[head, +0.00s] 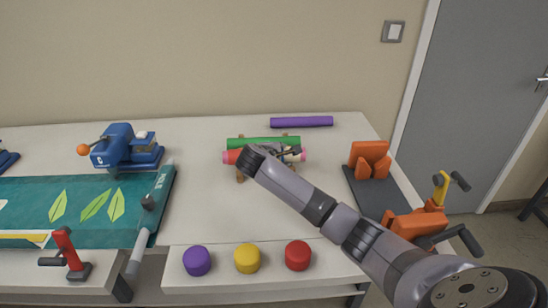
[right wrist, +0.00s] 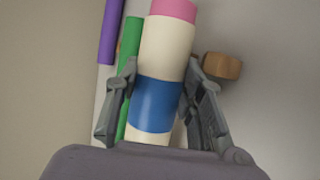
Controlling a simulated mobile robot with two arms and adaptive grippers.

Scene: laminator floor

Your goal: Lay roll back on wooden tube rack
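The roll (right wrist: 158,55) is cream white with a blue band and a pink end in the right wrist view. In the head view its pink end (head: 229,157) and a red part show, the middle hidden by my gripper. My right gripper (head: 283,153) has a finger close against each side of the roll by the blue band and looks shut on it. The wooden tube rack (head: 240,177) shows only in small brown pieces around the rolls; one peg (right wrist: 222,66) is right of the right finger. I cannot tell whether the roll rests on the rack. My left gripper is out of view.
A green roll (head: 262,142) lies just behind, close to the left finger. A purple roll (head: 301,122) lies farther back. An orange device (head: 370,160) stands right, a blue machine (head: 125,148) left. Purple, yellow and red buttons (head: 297,255) line the front edge.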

